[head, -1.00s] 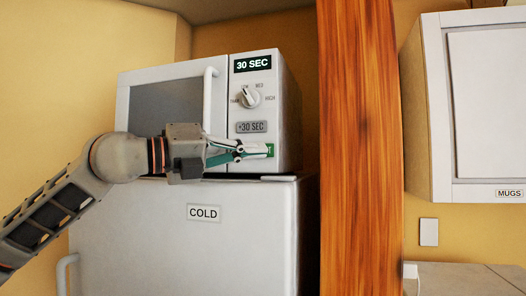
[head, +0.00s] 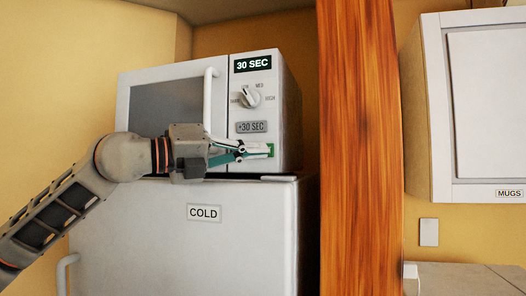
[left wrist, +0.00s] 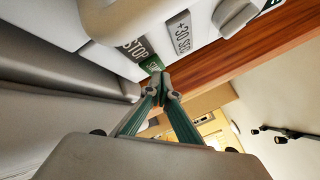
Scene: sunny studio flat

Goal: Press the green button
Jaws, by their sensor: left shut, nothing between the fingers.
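The green button (head: 271,150) is low on the right-hand panel of the white microwave (head: 288,112). Only its edge shows past my fingertips. In the left wrist view the green button (left wrist: 153,65) sits beside a grey STOP button (left wrist: 135,47). My left gripper (head: 265,148) is shut and empty, its tips in front of the green button. In the left wrist view the closed fingertips (left wrist: 168,84) are right by the button. I cannot tell whether they touch it. My right gripper is in neither view.
The microwave display (head: 252,63) reads 30 SEC, above a dial (head: 251,97) and a +30 SEC button (head: 251,127). The microwave stands on a white fridge (head: 240,240) marked COLD. A wooden post (head: 358,150) rises to the right, with a MUGS cabinet (head: 490,110) beyond.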

